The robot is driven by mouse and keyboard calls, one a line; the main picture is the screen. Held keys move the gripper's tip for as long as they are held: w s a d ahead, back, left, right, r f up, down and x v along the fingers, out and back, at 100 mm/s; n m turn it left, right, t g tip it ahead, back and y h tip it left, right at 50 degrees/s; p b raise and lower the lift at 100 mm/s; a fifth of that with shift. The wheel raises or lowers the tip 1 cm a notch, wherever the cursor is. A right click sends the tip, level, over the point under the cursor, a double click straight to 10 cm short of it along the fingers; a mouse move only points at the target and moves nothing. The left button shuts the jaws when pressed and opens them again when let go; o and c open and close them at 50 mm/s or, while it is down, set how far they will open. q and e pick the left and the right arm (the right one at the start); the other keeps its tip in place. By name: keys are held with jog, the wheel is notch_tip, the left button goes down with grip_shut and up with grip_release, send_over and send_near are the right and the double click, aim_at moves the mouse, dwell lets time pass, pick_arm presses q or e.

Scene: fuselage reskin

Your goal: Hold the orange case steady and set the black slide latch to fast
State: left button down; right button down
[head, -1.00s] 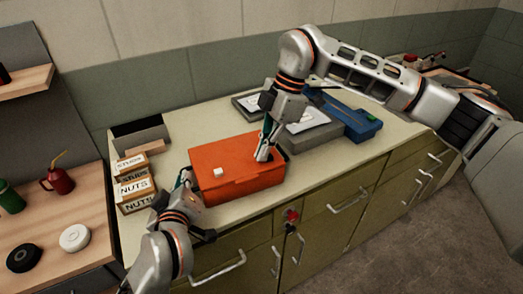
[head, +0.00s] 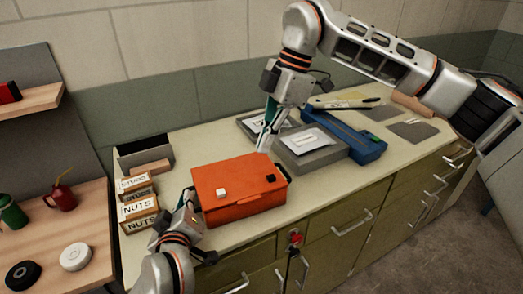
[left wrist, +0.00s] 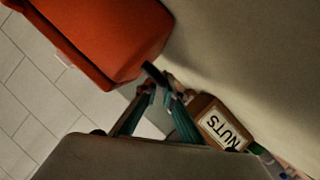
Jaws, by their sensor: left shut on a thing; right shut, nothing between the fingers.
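The orange case (head: 236,176) stands on the worktop; its red-orange side also shows in the left wrist view (left wrist: 95,38). On its lid are a white square knob (head: 222,192) at the left and the small black slide latch (head: 271,178) at the right. I cannot read any marking by the latch. My left gripper (head: 190,203) is shut at the case's left end; in the left wrist view its fingers (left wrist: 158,82) close on a dark part at the case's edge. My right gripper (head: 263,149) is shut and empty, above the lid's far edge, apart from the latch.
Boxes labelled NUTS (head: 138,208) and an open grey bin (head: 145,152) stand left of the case. A red button (head: 296,239) is on the cabinet front.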

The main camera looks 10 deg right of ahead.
dwell(0.3)
pick_arm(q)
jog(key=c, duration=2.1)
grip_release()
jog(key=shift+s, duration=0.15)
